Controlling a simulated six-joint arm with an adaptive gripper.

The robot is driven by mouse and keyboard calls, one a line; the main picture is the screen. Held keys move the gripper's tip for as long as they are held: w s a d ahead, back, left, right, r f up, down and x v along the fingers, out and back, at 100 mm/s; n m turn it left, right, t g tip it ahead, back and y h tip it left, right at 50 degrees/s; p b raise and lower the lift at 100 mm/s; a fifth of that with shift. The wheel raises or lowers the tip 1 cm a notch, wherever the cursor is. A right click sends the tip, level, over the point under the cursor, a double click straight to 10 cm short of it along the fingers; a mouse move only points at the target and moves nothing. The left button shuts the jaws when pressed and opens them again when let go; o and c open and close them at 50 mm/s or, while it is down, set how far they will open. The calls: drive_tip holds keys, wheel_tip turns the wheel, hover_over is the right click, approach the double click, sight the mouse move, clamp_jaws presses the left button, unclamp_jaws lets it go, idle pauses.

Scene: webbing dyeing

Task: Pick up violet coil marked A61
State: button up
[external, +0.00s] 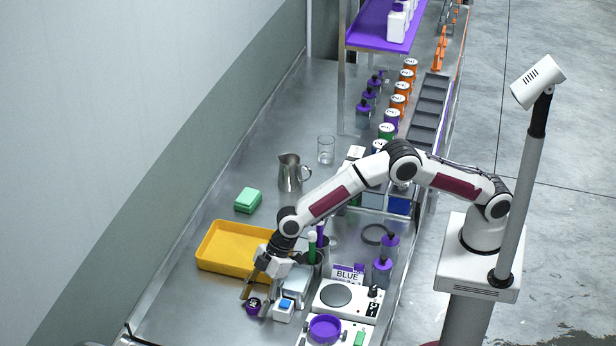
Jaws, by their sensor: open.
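A small violet item (253,307), apparently a coil, sits on the steel bench at the front, with a pale mark on it too small to read. My gripper (257,295) points down right over it, fingers open. I cannot tell whether the fingers touch it or are around it. Another violet-sided round piece (392,118) stands in the row of orange and green ones at the back right. No A61 mark can be read.
A yellow tray (215,265) lies left of my gripper, and a white box with a blue top (284,308) stands close on its right. A hotplate (345,298) and purple dish (325,329) are further right. A metal pitcher (289,173) stands behind.

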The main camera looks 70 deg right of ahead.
sight(255, 302)
drive_tip(key=c, duration=1.1)
drive_tip(key=shift+r, duration=0.15)
drive_tip(key=shift+r, duration=4.9)
